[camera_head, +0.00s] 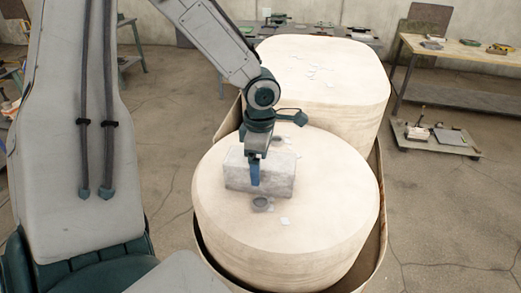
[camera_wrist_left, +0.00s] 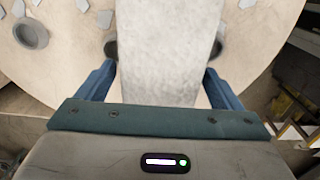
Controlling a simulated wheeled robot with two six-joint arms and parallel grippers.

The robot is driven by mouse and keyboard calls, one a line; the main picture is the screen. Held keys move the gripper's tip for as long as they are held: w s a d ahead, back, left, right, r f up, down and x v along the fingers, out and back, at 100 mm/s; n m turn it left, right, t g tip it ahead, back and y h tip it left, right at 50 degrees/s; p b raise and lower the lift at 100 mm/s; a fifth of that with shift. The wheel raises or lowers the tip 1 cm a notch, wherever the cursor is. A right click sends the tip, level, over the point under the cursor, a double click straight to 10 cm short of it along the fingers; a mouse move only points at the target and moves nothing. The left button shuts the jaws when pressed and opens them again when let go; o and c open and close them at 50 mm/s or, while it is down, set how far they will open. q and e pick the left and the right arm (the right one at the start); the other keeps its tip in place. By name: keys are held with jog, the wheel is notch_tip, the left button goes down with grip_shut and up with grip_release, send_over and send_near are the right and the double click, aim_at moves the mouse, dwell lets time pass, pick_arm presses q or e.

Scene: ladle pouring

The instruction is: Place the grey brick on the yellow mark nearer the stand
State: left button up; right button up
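A grey, speckled block, the grey brick (camera_head: 275,176), is on or just above the round, pale wooden top (camera_head: 330,215) in the head view. My left gripper (camera_head: 254,172) reaches down over it, with a blue finger against its near face. In the left wrist view the brick (camera_wrist_left: 165,50) fills the space between the two blue fingers of my left gripper (camera_wrist_left: 160,72), whose tips lie along both its sides. I cannot tell if the brick touches the wood. I see no yellow mark and cannot make out a stand. My right gripper is not in view.
A small, dark round cup or ring (camera_head: 261,204) lies just in front of the brick. Pale flat chips lie scattered around. A second wooden block top (camera_head: 340,75) adjoins behind. The right part of the near top is clear. A workbench (camera_head: 460,52) stands far right.

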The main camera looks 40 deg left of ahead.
pick_arm(q)
jog(key=shift+s, duration=0.1)
jog(key=shift+r, duration=0.1)
jog(key=shift+d+r, duration=0.1)
jog(key=shift+r, duration=0.2)
notch_tip(320, 180, up, 12)
jog(key=shift+f, duration=0.2)
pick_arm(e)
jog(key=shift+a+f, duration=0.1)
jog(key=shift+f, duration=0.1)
